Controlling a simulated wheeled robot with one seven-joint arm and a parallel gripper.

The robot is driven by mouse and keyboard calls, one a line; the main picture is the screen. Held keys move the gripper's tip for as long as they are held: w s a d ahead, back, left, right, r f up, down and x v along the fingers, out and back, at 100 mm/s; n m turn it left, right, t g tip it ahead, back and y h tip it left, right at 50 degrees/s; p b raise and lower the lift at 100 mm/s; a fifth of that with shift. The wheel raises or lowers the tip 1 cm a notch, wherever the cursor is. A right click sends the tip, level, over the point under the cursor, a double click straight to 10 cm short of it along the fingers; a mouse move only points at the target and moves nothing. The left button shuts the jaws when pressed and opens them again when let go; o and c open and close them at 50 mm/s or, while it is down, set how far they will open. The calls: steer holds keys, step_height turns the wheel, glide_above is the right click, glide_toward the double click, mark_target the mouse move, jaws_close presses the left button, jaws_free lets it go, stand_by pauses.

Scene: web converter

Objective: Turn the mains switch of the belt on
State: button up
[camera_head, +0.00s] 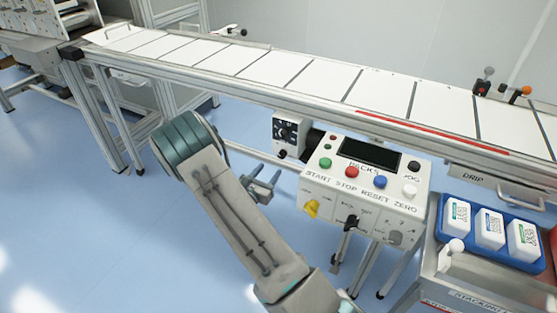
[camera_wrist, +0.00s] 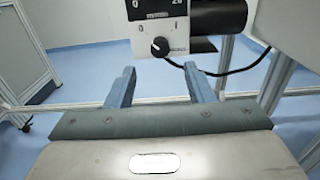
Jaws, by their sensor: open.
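A grey-white drive box (camera_head: 279,122) hangs under the belt (camera_head: 215,54), with a large black dial and a small black rotary knob (camera_head: 282,154) low on its face. In the wrist view the small knob (camera_wrist: 160,47) sits under a scale and shows a pale mark; its setting is too small to read. No label proves it is the mains switch. My gripper (camera_head: 265,188) is open and empty, in front of and below the box. In the wrist view its fingers (camera_wrist: 158,78) stand apart, with the knob beyond and above the gap between them, untouched.
A blue tray (camera_head: 446,232) of white bottles is farther right. A black cylinder (camera_wrist: 220,17) and cable (camera_wrist: 235,70) adjoin the box.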

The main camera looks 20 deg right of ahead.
mark_target(281, 156)
steer(key=x, duration=0.8)
steer(key=shift+c, duration=0.3)
steer(key=c, duration=0.9)
